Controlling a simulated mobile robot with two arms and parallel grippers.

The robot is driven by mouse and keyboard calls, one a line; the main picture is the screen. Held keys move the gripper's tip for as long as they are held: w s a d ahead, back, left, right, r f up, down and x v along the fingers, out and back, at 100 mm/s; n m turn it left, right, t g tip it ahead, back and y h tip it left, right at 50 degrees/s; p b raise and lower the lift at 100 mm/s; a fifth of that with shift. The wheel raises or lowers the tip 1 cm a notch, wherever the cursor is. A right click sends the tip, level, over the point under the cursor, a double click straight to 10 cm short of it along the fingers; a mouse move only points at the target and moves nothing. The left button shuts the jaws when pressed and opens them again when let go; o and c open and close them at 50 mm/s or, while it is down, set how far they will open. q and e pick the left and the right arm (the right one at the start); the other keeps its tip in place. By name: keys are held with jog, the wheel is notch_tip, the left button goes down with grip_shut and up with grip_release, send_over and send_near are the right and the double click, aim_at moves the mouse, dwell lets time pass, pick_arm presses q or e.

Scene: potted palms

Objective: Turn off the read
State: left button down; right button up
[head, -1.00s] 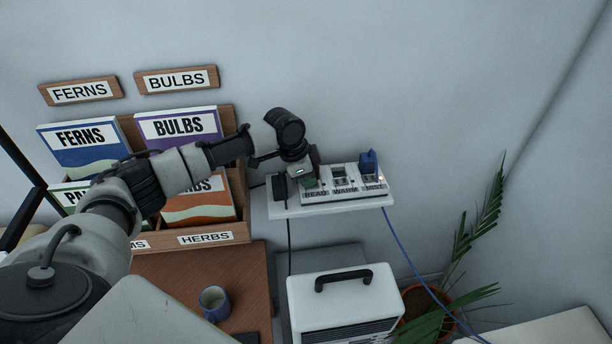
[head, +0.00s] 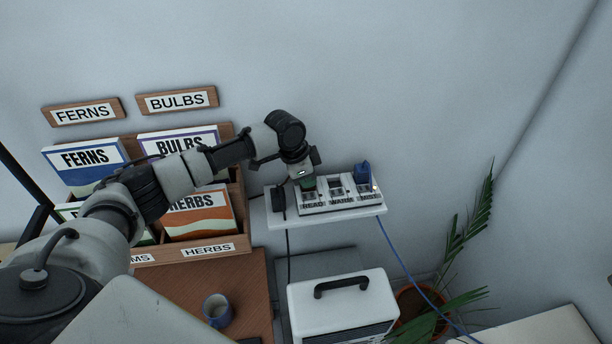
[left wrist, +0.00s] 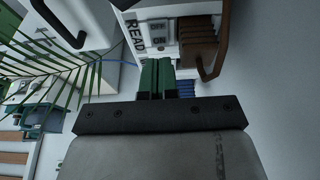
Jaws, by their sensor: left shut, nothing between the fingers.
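A white switch strip (head: 340,200) lies on a small white wall shelf, with labels READ, WARM and MIST. In the left wrist view the READ label (left wrist: 135,37) stands beside a rocker switch (left wrist: 158,34) marked OFF and ON. My left gripper (head: 307,184) is over the READ end of the strip and hides that switch in the head view. Its green fingertips (left wrist: 157,64) are shut and empty, close to the ON side of the switch. I cannot tell whether they touch it. The WARM switch (head: 336,185) is uncovered. My right gripper is not in view.
A dark plug (head: 279,196) sits left of the strip; a blue plug (head: 362,172) is at the MIST end. A wooden seed-packet rack (head: 236,180) stands left. Below are a mug (head: 217,308), a white heater-like box (head: 340,301) and a potted palm (head: 466,232).

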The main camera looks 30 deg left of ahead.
pick_arm(q)
jog(key=s+a+b+v, duration=0.1)
jog(key=b+v, duration=0.2)
jog(key=v, duration=0.7)
jog(key=shift+a, duration=0.25)
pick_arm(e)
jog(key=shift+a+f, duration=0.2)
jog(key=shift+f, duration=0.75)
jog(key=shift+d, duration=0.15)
pick_arm(q)
jog(key=shift+s+f, duration=0.1)
jog(key=shift+f, duration=0.05)
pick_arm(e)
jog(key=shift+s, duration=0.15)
